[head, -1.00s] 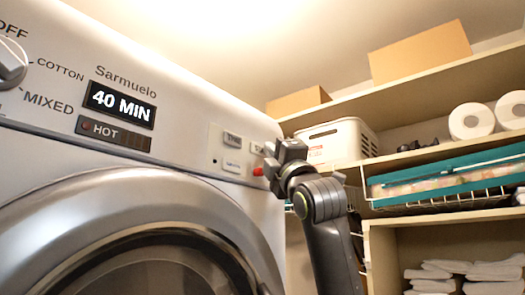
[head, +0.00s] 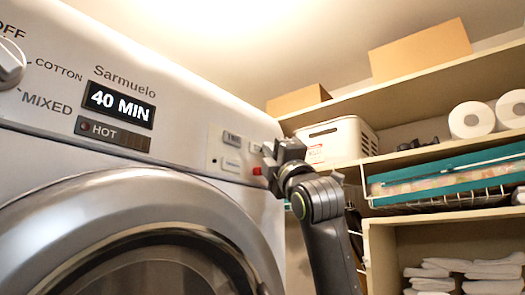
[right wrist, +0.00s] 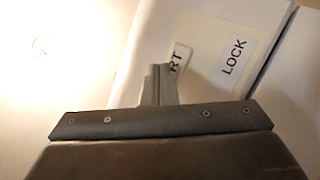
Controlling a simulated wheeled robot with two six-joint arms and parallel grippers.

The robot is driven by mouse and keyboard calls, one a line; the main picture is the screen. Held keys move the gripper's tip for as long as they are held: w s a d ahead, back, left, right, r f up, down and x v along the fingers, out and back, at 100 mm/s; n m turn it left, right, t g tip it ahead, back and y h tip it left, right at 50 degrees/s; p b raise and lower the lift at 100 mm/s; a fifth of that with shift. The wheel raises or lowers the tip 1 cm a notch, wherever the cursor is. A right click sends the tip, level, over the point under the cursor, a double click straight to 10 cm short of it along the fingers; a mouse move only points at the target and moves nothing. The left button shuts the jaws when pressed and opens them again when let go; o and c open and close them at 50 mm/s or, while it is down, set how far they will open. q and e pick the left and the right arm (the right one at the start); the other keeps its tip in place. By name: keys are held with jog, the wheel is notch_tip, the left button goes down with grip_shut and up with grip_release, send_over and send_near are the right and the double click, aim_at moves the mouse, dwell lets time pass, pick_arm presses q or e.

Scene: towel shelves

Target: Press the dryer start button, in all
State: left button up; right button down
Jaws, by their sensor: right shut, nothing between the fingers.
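The dryer (head: 190,110) fills the left of the head view, its display (head: 119,104) reading 40 MIN. At the right end of its panel is a pale button (head: 255,148), partly hidden by my right gripper (head: 269,156). In the right wrist view a label ending in "RT" (right wrist: 180,57) shows just beside the shut, empty fingers (right wrist: 158,85), which cover the rest of it. A LOCK label (right wrist: 233,56) lies to its right. I cannot tell whether the fingertips touch the button. My left gripper is not in view.
A red button (head: 257,171) sits just below my right gripper. Other panel buttons (head: 232,139) lie to its left. To the right, shelves (head: 440,80) hold a white basket (head: 342,140), cardboard boxes (head: 418,50), paper rolls (head: 471,120) and folded towels (head: 440,272).

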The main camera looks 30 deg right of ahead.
jog(key=shift+s+d, duration=0.3)
jog(key=shift+s, duration=0.35)
jog(key=s, duration=0.1)
jog(key=s+d+b, duration=0.1)
jog(key=s, duration=0.1)
jog(key=s+d, duration=0.1)
jog(key=shift+s+b, duration=0.3)
jog(key=shift+a+f, duration=0.1)
dwell(0.7)
